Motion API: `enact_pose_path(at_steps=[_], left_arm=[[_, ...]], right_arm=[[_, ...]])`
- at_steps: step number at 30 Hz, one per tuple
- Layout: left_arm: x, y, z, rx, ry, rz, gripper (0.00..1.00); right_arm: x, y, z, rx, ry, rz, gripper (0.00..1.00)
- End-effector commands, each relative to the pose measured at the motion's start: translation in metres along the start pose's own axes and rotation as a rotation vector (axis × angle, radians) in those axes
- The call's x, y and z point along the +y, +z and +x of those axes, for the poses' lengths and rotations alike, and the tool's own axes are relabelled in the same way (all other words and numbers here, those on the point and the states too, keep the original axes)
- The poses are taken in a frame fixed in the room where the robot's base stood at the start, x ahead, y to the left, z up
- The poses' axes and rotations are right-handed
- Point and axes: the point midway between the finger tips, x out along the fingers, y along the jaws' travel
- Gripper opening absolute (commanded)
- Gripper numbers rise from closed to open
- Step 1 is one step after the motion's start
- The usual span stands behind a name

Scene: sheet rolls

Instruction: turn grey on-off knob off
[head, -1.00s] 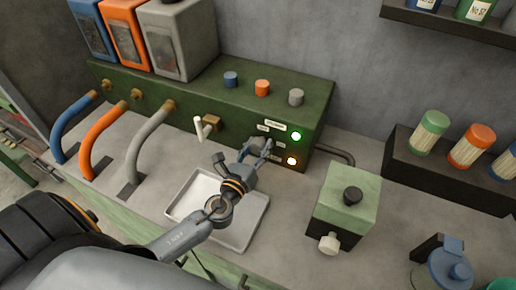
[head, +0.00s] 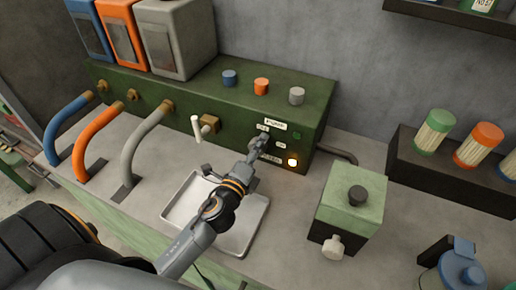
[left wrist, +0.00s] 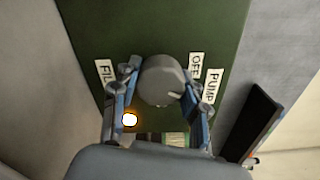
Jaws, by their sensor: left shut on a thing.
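The grey on-off knob (left wrist: 160,80) sits on the front panel of the green machine (head: 200,97). In the left wrist view it is between the two fingers of my left gripper (left wrist: 158,98), which is shut on it. A small pale mark shows on the knob's lower right. The OFF label (left wrist: 195,67) and PUMP label (left wrist: 211,86) are to its right, a partly covered label to its left. In the head view my left gripper (head: 258,146) is at the panel and hides the knob. The green lamp (head: 297,135) is dark; the orange lamp (head: 292,162) glows.
A metal tray (head: 240,238) lies below my left arm. A white-handled tap (head: 197,128) is left of the gripper. Blue, orange and grey knobs (head: 297,96) top the machine. A light green box (head: 350,205) stands at right, with bare counter between it and the tray.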

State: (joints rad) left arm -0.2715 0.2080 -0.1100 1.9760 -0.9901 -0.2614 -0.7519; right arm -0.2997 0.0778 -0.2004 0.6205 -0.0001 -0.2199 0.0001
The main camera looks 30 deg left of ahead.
Motion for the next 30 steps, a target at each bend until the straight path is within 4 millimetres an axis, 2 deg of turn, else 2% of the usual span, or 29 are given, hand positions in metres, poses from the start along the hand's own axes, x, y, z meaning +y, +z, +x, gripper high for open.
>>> enact_pose_path(at_steps=[6,15,30], left_arm=[[-0.0010,0.0006,0.0001,-0.002,0.000,-0.192,0.12],[-0.0014,0.0009,0.0001,-0.002,0.000,-0.380,0.12],[-0.0013,0.0009,0.0002,-0.001,-0.001,-0.478,0.13]], right_arm=[[0.0011,0.0001,0.0002,0.000,0.001,0.000,0.40],[0.0029,0.0004,-0.0017,-0.001,0.003,-0.001,0.40],[0.0030,0.0005,-0.0026,-0.001,0.003,-0.001,0.40]])
